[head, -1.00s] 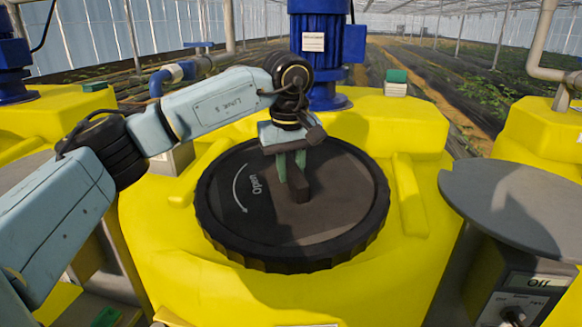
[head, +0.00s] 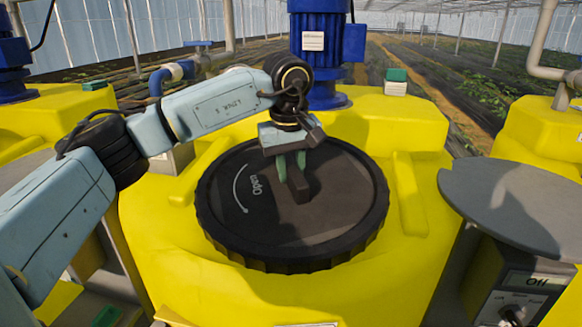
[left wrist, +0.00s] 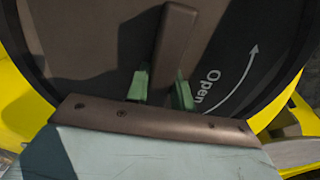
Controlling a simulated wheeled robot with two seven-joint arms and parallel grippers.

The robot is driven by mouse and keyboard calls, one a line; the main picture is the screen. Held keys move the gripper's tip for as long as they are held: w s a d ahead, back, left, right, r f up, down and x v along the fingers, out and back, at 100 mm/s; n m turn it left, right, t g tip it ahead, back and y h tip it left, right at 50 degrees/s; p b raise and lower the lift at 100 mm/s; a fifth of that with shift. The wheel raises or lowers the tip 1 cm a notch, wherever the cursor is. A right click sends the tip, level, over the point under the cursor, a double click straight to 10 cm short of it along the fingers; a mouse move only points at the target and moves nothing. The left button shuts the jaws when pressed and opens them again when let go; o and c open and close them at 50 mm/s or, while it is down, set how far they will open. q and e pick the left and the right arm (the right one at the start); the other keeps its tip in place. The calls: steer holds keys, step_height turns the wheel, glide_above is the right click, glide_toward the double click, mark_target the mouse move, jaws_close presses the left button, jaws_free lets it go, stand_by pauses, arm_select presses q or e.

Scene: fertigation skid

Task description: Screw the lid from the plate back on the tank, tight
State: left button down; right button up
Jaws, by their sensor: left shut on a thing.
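The black lid (head: 330,222) sits on the opening of the yellow tank (head: 400,270) in the middle of the head view. It has a ribbed rim, a raised bar handle (head: 299,187) across its top and a white "Open" arrow. My left gripper (head: 292,165) is above the lid with its green fingers shut on the bar handle. In the left wrist view the handle (left wrist: 172,50) runs between the two green fingers (left wrist: 160,88). The thread under the lid is hidden, so I cannot tell how tightly it sits. My right gripper is not in view.
A round grey plate (head: 515,205) stands empty at the right, above a control box (head: 525,295) reading "Off". A blue motor (head: 322,50) rises behind the lid. More yellow tanks stand at left and right.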

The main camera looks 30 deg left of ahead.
arm_select(q)
steer(key=shift+r, duration=0.1)
steer(key=c, duration=1.1)
jaws_free()
steer(key=shift+f, duration=0.2)
steer(key=o, duration=0.3)
steer(key=shift+r, duration=0.1)
steer(key=shift+c, duration=0.4)
jaws_close()
